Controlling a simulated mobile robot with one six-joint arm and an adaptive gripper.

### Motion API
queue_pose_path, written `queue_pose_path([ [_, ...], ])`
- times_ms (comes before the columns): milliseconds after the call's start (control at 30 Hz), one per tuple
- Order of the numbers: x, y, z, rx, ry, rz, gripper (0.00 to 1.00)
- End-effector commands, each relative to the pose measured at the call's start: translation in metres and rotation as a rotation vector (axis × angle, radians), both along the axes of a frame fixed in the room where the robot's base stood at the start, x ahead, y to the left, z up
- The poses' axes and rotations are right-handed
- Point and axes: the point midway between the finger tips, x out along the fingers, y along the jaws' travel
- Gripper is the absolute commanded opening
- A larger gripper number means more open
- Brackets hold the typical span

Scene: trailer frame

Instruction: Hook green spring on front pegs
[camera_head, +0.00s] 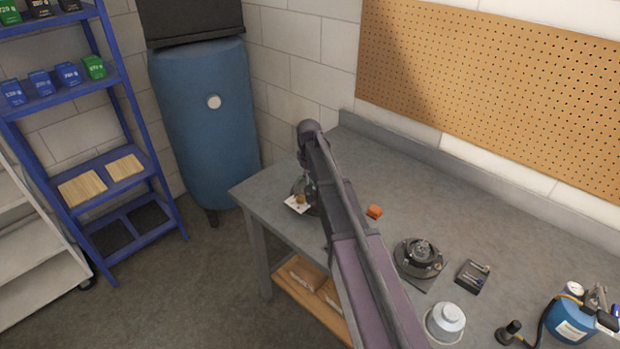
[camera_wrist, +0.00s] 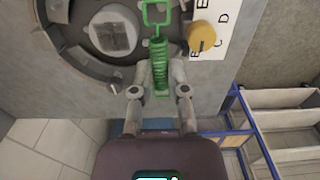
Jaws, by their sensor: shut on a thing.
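The green spring (camera_wrist: 158,66) is in the wrist view, with a square green loop (camera_wrist: 155,13) at its far end. My gripper (camera_wrist: 160,72) is shut on the spring's coiled body, one finger on each side. A dark ring-shaped assembly (camera_wrist: 67,45) lies beyond and to the left, with a grey square block (camera_wrist: 112,35) in its middle. A small dark stub (camera_wrist: 115,88) stands at its near edge. I cannot tell which parts are the front pegs, or whether the spring touches any.

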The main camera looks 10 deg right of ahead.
Motion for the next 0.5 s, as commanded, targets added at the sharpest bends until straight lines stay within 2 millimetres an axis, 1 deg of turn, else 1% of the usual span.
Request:
queue_pose_path([
  [267, 0.0, -0.001, -0.011, 0.0, 0.0, 0.0, 0.0],
  [500, 0.0, -0.001, -0.029, 0.0, 0.0, -0.001, 0.0],
])
